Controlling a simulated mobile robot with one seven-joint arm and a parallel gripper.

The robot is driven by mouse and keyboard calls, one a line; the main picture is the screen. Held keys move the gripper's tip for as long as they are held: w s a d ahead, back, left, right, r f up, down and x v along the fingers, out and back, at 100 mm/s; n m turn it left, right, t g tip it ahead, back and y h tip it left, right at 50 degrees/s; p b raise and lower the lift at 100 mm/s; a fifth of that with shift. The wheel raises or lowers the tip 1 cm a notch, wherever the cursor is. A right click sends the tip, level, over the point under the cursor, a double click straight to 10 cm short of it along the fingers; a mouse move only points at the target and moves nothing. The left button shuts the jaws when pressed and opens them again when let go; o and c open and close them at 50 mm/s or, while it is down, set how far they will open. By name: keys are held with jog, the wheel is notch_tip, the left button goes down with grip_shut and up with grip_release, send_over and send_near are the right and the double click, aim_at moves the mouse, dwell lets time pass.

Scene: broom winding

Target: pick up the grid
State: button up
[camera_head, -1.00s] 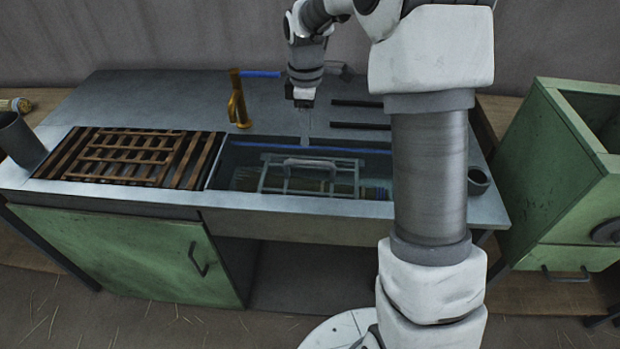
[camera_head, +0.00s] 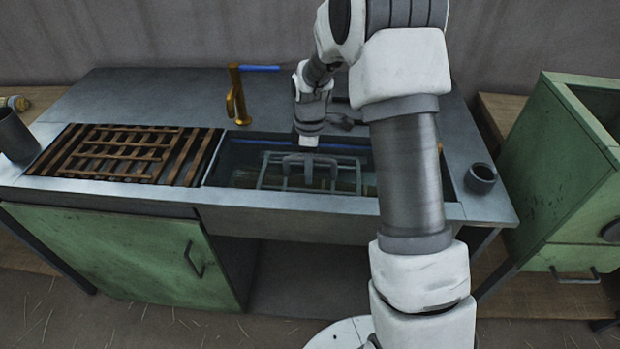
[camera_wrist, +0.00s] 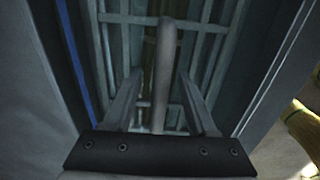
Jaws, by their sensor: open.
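The grid (camera_head: 286,170) is a grey metal frame of bars with a raised handle, lying in the water-filled basin (camera_head: 240,207) of the sink. In the wrist view the grid's bars (camera_wrist: 205,25) lie below and its rounded handle (camera_wrist: 164,50) runs between my fingers. My gripper (camera_head: 306,152) is over the basin at the handle. In the wrist view my gripper (camera_wrist: 158,74) is open, with one finger on each side of the handle and gaps showing on both sides. Straw-coloured material shows beneath the bars.
A wooden slatted rack (camera_head: 120,155) covers the left side of the counter. A brass tap (camera_head: 237,100) stands behind the basin. A grey cup (camera_head: 480,178) stands at the right and a green cabinet (camera_head: 560,170) beyond it. Straw bristles (camera_wrist: 306,124) show in the wrist view.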

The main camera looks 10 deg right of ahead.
grip_shut()
dwell(0.3)
dwell(1.1)
